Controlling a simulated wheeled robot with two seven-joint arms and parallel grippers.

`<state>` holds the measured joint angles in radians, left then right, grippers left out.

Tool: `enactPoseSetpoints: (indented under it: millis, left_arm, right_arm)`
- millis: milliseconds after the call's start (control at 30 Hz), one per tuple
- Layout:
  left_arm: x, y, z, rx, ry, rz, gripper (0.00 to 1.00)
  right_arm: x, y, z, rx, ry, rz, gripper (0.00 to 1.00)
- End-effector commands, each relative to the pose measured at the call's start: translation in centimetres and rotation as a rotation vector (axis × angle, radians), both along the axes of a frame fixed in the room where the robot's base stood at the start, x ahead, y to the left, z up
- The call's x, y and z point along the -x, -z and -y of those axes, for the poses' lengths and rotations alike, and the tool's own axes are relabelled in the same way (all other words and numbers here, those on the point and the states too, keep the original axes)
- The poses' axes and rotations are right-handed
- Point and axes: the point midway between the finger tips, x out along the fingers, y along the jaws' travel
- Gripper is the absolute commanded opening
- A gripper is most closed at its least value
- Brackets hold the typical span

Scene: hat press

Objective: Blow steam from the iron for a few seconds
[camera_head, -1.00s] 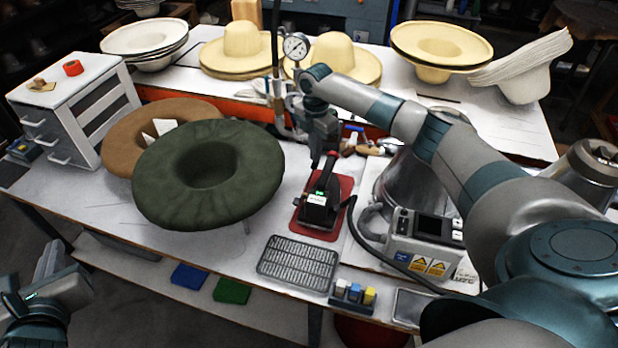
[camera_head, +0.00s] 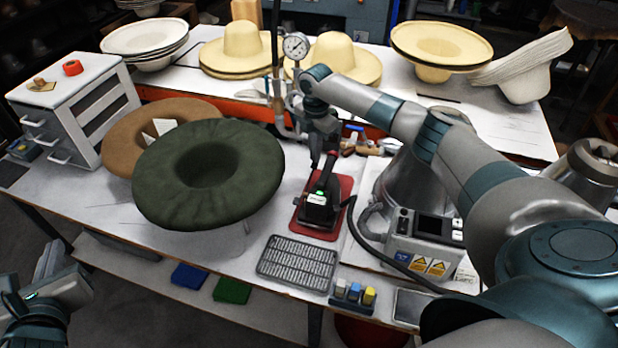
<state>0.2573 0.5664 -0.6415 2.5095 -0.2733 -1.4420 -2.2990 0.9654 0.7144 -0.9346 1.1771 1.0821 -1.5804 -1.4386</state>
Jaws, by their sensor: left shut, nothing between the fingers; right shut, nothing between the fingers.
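The iron (camera_head: 318,206) is black with a small green light and rests on a red mat (camera_head: 341,190) on the workbench. My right gripper (camera_head: 327,160) reaches down from above to the handle at the iron's back end. Its fingers are shut with nothing between them; whether they touch the handle is hard to tell. No steam shows. My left gripper (camera_head: 40,262) is low at the left edge, off the bench, shut and empty.
A dark green hat form (camera_head: 260,180) and a brown one (camera_head: 125,150) stand left of the iron. A metal grate (camera_head: 298,262) lies in front. A steam unit (camera_head: 425,240) with a hose stands right. Pale hats (camera_head: 243,45) line the back table.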

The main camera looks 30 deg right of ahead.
Motion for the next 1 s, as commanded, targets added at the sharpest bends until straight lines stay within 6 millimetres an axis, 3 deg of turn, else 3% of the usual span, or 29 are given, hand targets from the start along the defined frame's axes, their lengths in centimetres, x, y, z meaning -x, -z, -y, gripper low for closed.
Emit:
enactPoseSetpoints:
  millis: [1000]
  left_arm:
    - [0.0,0.7,0.0,0.000,0.000,0.000,0.00]
  right_arm:
    - [0.0,1.7,0.0,0.000,0.000,0.001,0.00]
